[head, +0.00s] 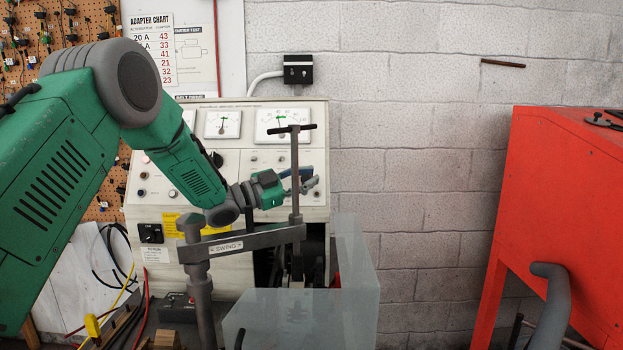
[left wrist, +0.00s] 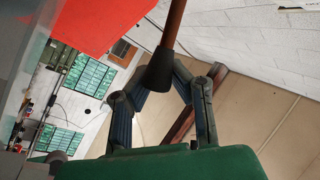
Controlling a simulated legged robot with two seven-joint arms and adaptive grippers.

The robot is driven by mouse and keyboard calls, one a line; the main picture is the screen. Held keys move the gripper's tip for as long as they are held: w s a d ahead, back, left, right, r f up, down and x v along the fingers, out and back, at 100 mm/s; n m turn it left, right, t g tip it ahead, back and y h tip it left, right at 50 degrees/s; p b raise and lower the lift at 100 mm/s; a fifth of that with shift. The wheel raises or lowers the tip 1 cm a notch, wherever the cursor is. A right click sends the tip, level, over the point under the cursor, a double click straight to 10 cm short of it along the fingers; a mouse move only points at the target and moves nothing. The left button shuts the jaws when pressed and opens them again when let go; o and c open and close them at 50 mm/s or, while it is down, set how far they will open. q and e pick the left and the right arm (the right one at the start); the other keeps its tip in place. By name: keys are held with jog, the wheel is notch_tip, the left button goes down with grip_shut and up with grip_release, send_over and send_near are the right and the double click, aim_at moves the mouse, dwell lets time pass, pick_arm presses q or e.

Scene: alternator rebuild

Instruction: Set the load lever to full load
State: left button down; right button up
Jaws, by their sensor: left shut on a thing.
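The test bench (head: 141,190) with its gauges stands against the wall in the head view. My left gripper (head: 306,181) is in front of its panel, close to the T-handled post. In the left wrist view my left gripper (left wrist: 165,95) has its fingers closed around a black grip (left wrist: 158,72) at the end of a reddish-brown rod (left wrist: 174,22); this looks like the load lever. In the head view I cannot make out the held lever or its marked positions; the gripper and post cover that part. My right gripper is not in view.
A swing arm (head: 238,243) with a T-handled post (head: 294,165) stands in front of the bench, near my left gripper. A clear guard (head: 345,300) is below it. A red cabinet (head: 570,190) stands at the right. A cluttered pegboard (head: 25,65) hangs at the left.

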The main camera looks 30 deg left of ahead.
pick_arm(q)
jog(key=shift+s+a+f, duration=0.1)
jog(key=shift+a+f, duration=0.05)
jog(key=shift+f, duration=0.3)
jog(key=c, duration=1.3)
grip_release()
jog(key=shift+a, duration=0.1)
jog(key=shift+c, duration=0.2)
jog(key=shift+a+r, duration=0.1)
jog(key=shift+a, duration=0.25)
jog(key=v, duration=1.2)
jog(key=shift+d, duration=0.2)
jog(key=shift+a, duration=0.1)
